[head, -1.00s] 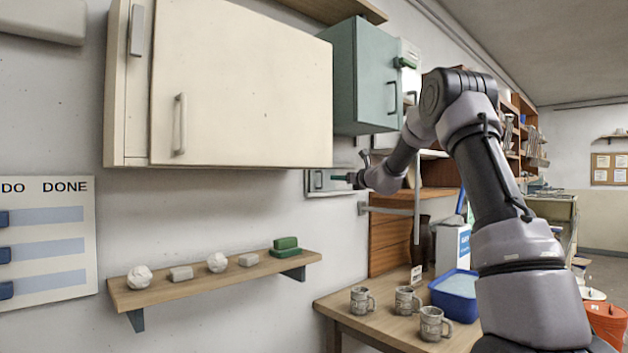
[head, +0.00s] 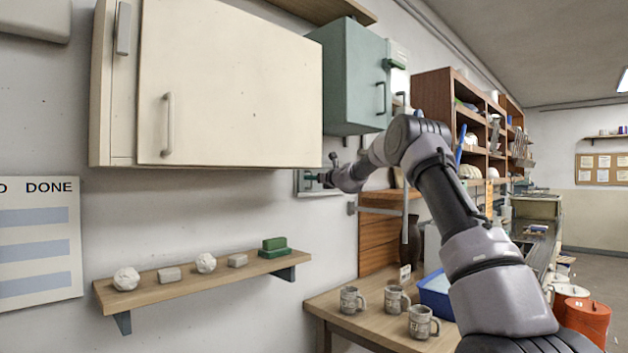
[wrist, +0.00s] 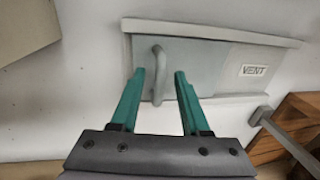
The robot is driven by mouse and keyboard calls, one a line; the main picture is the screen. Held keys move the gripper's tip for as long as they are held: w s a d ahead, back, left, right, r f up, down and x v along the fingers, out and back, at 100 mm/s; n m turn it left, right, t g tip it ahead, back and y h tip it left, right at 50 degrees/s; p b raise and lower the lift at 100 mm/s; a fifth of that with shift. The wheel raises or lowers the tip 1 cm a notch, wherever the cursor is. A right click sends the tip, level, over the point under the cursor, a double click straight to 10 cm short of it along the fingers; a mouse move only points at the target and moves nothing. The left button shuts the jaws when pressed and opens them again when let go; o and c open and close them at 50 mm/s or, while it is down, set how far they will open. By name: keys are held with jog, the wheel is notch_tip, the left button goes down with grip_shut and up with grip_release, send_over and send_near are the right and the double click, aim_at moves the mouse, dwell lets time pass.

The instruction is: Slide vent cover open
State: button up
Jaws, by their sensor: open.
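The vent cover is a pale grey flat panel (wrist: 215,65) on the wall with a "VENT" label (wrist: 254,71) at its right. Its bar handle (wrist: 161,75) stands out near the panel's left end. My gripper (wrist: 158,80) is open, its two green fingers on either side of the handle in the wrist view. The handle lies between the fingertips; I cannot tell whether either finger touches it. In the head view, my gripper (head: 314,178) reaches the vent (head: 303,187) below the cabinets and hides much of it.
A cream cabinet (head: 230,90) and a teal cabinet (head: 356,75) hang above the vent. A wall bracket (wrist: 262,115) is close at the right. A wooden shelf (head: 200,283) with small pieces is lower left. Mugs (head: 394,298) stand on a table below.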

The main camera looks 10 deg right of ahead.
grip_shut()
dwell(1.4)
